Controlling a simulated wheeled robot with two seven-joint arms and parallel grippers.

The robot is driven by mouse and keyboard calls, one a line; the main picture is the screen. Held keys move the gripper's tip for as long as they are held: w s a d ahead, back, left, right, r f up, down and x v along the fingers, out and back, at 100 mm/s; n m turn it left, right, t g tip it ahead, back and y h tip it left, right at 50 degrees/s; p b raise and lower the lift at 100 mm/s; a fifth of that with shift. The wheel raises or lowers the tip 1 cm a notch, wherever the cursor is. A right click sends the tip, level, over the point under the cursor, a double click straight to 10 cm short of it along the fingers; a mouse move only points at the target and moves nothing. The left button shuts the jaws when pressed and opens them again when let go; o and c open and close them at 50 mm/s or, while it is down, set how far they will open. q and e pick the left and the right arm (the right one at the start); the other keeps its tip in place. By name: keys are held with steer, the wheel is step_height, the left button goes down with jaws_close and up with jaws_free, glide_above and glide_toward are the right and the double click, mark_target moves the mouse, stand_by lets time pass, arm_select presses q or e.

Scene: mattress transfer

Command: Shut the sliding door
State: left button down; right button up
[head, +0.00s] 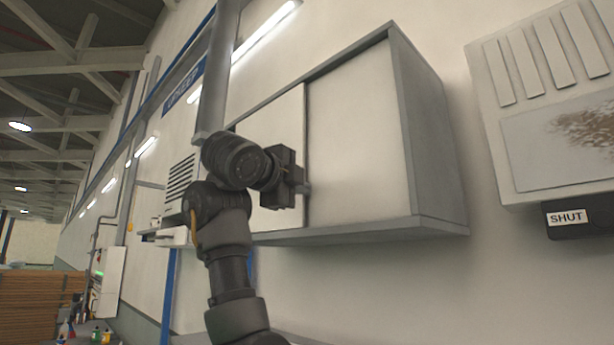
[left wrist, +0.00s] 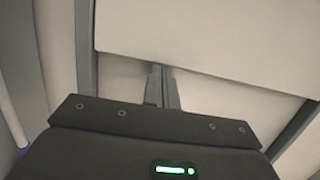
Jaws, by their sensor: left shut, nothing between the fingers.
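A grey-framed wall cabinet (head: 435,150) hangs in the middle of the head view. Its pale sliding door panel (head: 286,115) covers the left part. To the right of the panel's edge lies a pale recessed surface (head: 360,140); I cannot tell whether it is a second panel or the inside. My left gripper (head: 303,187) is at the panel's right edge, shut and empty. In the left wrist view the fingers (left wrist: 162,86) are together, close by the edge of a pale panel (left wrist: 200,35). I cannot tell whether they touch it. My right gripper is out of view.
A vented unit (head: 180,185) is left of the cabinet. The wall below the cabinet is bare.

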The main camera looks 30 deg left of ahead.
arm_select(q)
steer(key=w+a+b, duration=0.1)
steer(key=w+a, duration=0.1)
steer(key=a, duration=0.4)
stand_by(0.5)
steer(key=s+d+b, duration=0.3)
steer(key=s+b, duration=0.6)
steer(key=s, duration=0.2)
steer(key=shift+s+r, duration=0.15)
